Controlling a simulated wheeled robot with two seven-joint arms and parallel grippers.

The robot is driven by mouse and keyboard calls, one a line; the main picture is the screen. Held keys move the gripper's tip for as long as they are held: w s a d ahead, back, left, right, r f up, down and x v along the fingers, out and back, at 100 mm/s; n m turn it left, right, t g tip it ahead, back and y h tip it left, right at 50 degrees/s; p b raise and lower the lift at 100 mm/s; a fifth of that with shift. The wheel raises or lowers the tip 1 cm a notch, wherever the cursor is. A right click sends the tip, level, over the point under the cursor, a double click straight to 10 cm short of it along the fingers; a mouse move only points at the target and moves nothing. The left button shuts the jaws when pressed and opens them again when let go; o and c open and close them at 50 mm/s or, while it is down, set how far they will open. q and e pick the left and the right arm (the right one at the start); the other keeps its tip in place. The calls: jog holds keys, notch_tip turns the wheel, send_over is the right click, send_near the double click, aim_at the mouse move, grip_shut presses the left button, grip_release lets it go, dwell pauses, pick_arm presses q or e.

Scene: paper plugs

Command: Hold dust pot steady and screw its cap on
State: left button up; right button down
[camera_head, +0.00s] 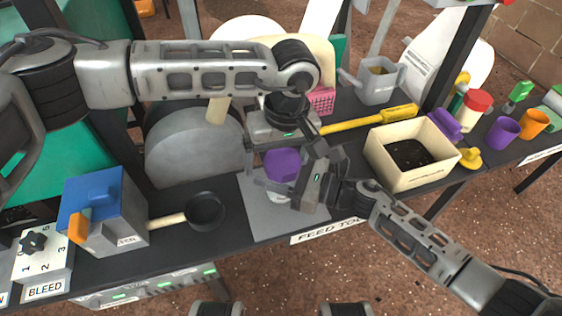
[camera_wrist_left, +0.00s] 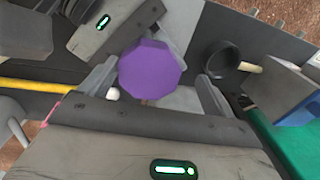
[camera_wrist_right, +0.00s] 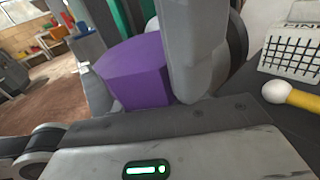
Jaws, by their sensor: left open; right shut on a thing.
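A purple many-sided piece (camera_head: 283,164), apparently the dust pot's cap, stands above the grey mat (camera_head: 258,220), with a white part, apparently the pot (camera_head: 277,197), showing just below it. My left gripper (camera_head: 284,150) comes from above with its fingers spread.
A black pan (camera_head: 205,211), a blue-topped box (camera_head: 103,210) and a dial box (camera_head: 42,257) stand at left. A soil-filled cream bin (camera_head: 412,178), a yellow-handled tool (camera_head: 368,120), a grey can (camera_head: 376,82) and several cups are at right. The mat's front is clear.

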pick_arm(q)
jog(key=shift+s+d+r, duration=0.1)
jog(key=shift+d+r, duration=0.15)
jog(key=shift+r, duration=0.75)
jog(key=shift+d+r, duration=0.2)
jog(key=shift+r, duration=0.85)
jog(key=shift+s+d+r, duration=0.1)
jog(key=shift+d+r, duration=0.15)
jog(key=shift+r, duration=0.75)
pick_arm(e)
jog(key=shift+r, duration=0.1)
jog(key=c, duration=0.7)
grip_release()
jog(key=shift+o, duration=0.2)
pick_arm(q)
jog(key=shift+r+p, duration=0.8)
pick_arm(e)
jog(key=v, duration=1.5)
jog(key=shift+s+d, duration=0.15)
jog(key=shift+d, duration=0.25)
